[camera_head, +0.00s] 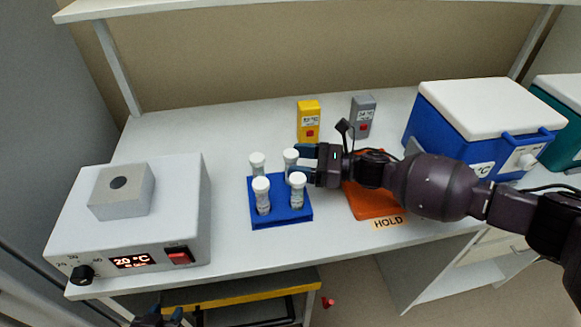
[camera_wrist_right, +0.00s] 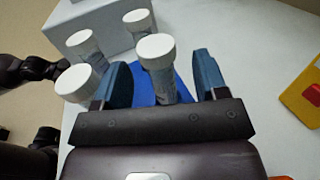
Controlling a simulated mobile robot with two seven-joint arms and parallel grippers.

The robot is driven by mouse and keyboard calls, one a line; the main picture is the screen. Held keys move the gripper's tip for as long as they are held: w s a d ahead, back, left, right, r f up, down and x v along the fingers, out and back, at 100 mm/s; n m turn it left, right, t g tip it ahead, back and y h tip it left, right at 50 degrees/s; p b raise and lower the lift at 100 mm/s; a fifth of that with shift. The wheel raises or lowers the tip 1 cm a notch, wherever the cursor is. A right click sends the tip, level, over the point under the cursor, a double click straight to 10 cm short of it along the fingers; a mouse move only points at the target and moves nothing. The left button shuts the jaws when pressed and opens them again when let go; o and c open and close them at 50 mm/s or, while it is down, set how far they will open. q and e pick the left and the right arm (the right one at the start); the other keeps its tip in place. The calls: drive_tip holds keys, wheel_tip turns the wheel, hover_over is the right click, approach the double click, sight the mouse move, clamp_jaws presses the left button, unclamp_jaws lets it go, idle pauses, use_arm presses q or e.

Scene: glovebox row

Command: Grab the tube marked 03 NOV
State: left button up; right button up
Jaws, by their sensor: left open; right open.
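Several white-capped tubes stand upright in a blue rack (camera_head: 281,222) near the table's middle. Their labels are too small to read, so I cannot tell which is marked 03 NOV. My right gripper (camera_head: 296,163) is open at the rack's right side. Its blue fingers lie either side of the back right tube (camera_head: 290,157), which also shows between them in the right wrist view (camera_wrist_right: 160,78). The front right tube (camera_head: 297,190) is just outside the fingers. The back left tube (camera_head: 257,163) and front left tube (camera_head: 262,195) stand beyond. My left gripper (camera_head: 158,319) is open, partly visible at the bottom edge.
A grey heater block unit (camera_head: 180,225) reading 20 °C stands left. An orange mat (camera_head: 366,204) by a HOLD label (camera_head: 388,222) lies under my right arm. Yellow (camera_head: 308,118) and grey (camera_head: 364,115) devices stand behind; a blue cooler (camera_head: 440,125) stands right.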

drive_tip(key=shift+w+a, duration=0.1)
drive_tip(key=shift+a, duration=0.55)
drive_tip(key=shift+c, duration=0.3)
drive_tip(key=c, duration=1)
drive_tip(key=shift+o, duration=0.2)
drive_tip(key=shift+r, duration=0.15)
